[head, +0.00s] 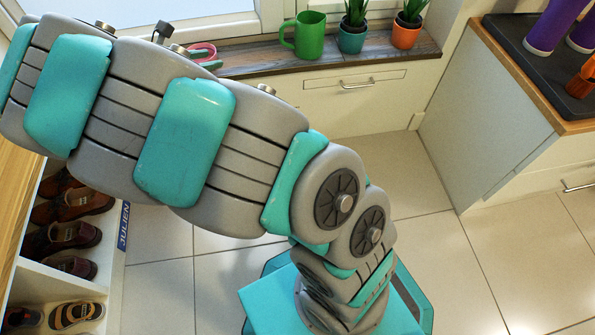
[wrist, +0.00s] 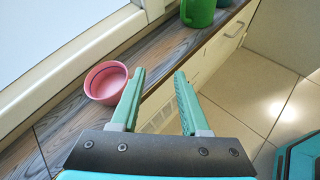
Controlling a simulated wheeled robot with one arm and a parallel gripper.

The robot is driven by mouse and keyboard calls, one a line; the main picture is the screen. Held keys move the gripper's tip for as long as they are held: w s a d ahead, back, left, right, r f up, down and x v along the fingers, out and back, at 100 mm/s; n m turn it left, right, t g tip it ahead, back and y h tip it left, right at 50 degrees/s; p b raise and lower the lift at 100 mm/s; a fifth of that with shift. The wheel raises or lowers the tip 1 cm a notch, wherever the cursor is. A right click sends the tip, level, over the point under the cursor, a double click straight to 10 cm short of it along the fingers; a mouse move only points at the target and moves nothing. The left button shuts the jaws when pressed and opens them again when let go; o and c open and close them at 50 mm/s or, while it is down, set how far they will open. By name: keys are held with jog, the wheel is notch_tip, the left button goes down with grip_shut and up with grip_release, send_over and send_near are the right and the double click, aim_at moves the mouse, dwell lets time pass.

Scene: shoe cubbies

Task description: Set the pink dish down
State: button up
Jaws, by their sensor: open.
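The pink dish (wrist: 106,82) sits upright on the dark wooden sill (wrist: 88,119) by the window in the wrist view. It looks empty. In the head view only part of the pink dish (head: 203,49) shows on the sill, behind my arm. My gripper (wrist: 160,72) is open with nothing between its fingers. The dish is just left of the left finger, outside the jaws; I cannot tell whether they touch. My gripper is mostly hidden by my arm in the head view.
On the sill, right of the dish, stand a green mug (head: 309,36), a teal-potted plant (head: 352,36) and an orange-potted plant (head: 407,32). A shoe cubby (head: 48,277) is at lower left. A counter (head: 540,90) with purple bottles is at right. Tiled floor is open between.

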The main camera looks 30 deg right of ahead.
jog(key=s+d+r+m+g+y, duration=0.1)
jog(key=s+d+m+g+y, duration=0.15)
jog(key=s+d+m, duration=0.55)
jog(key=s+d+r+m+g+y, duration=0.1)
jog(key=s+d+m+g, duration=0.35)
jog(key=s, duration=0.75)
jog(key=s+a+f+m+y, duration=0.1)
jog(key=s+a+m+y, duration=0.2)
jog(key=s, duration=0.8)
jog(key=s+a+f+m+g+y, duration=0.1)
jog(key=s+a+m+y, duration=0.3)
jog(key=s, duration=0.6)
jog(key=shift+s+a+f+m, duration=0.35)
jog(key=shift+a+f+m, duration=0.1)
jog(key=shift+a+m, duration=0.5)
jog(key=shift+d, duration=0.1)
